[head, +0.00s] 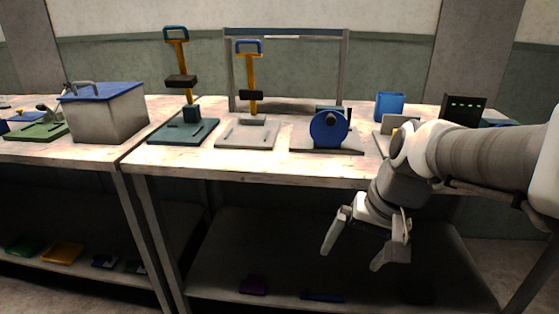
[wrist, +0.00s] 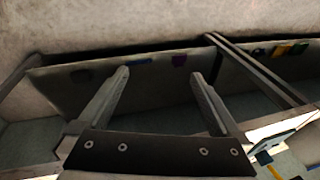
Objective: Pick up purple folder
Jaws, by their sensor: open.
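A small dark purple item, which looks like the purple folder (head: 253,285), lies on the lower shelf under the middle table, near its front edge. In the wrist view the purple folder (wrist: 179,60) shows beyond the fingertips, nearer the right finger. My gripper (head: 360,252) is open and empty, in front of the table and below its top. It is above and to the right of the folder in the head view. The open fingers (wrist: 160,76) also show in the wrist view, apart from the folder.
A blue flat item (head: 322,296) lies on the lower shelf (head: 222,262) right of the folder. The tabletop (head: 200,172) overhangs this shelf and holds presses and a blue wheel device (head: 329,129). A table leg (head: 150,235) stands left. Green and orange items (head: 62,253) lie on the left shelf.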

